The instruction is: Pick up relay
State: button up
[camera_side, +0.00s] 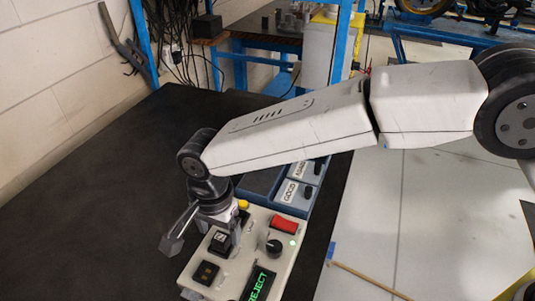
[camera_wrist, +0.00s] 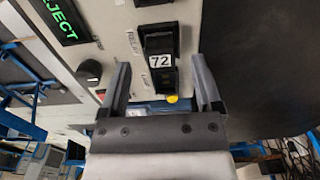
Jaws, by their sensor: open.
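The relay (camera_wrist: 161,45) is a black block with a white label reading 72. It sits in a socket on the pale test panel (camera_wrist: 120,40). In the side view the relay (camera_side: 220,243) is on the panel's left part, just below my gripper. My gripper (camera_wrist: 160,68) is open, with one finger on each side of the relay's lower end in the wrist view. I cannot tell whether a finger touches it. In the side view my gripper (camera_side: 222,228) points down at the panel, and the fingers partly hide the area behind the relay.
The panel carries a red switch (camera_side: 284,225), a black knob (camera_side: 273,247), a yellow button (camera_side: 243,204), a second black part (camera_side: 206,273) and a display (camera_side: 258,286) reading REJECT. Blue labelled trays (camera_side: 312,187) stand behind. The dark table (camera_side: 100,200) is clear at left.

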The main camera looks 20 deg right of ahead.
jog(key=shift+f, duration=1)
grip_shut()
